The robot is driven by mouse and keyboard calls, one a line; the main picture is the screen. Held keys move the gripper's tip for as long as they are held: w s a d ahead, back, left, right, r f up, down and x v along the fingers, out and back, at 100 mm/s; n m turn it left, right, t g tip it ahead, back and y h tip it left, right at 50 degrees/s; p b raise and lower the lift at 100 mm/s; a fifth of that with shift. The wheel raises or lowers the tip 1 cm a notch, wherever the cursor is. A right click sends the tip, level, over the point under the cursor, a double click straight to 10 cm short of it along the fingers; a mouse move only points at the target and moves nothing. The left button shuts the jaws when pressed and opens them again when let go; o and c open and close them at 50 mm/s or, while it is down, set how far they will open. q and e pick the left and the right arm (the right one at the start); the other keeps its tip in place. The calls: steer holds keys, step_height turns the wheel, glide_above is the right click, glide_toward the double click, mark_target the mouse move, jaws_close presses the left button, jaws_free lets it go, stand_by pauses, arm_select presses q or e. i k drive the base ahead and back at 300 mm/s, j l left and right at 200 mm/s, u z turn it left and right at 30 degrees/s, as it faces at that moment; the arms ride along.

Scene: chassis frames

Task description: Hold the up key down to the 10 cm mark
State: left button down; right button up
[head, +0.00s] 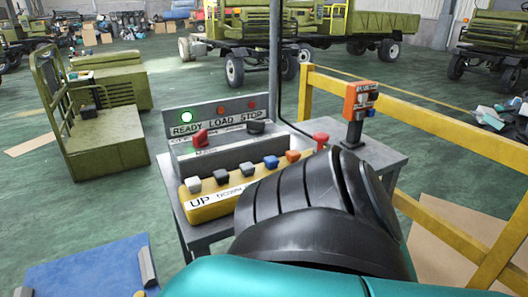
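The yellow key box (215,207) stands on a grey stand, with "UP" lettered at its front left end. A whitish key (193,184) sits above that lettering, with several grey, blue and orange keys along the row. I cannot see any key being pressed. My arm, black ribbed and teal, comes in from the lower right and covers the right part of the yellow box. Neither gripper shows. No 10 cm mark can be made out.
A grey panel (228,150) behind carries a red switch (200,137) and READY, LOAD and STOP lamps; the READY lamp (187,116) glows white. An orange and grey device (360,100) stands at right. Yellow rails (420,132) close off the right. A blue platform (85,270) lies lower left.

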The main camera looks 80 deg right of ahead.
mark_target(194, 185)
steer(key=z, duration=2.55)
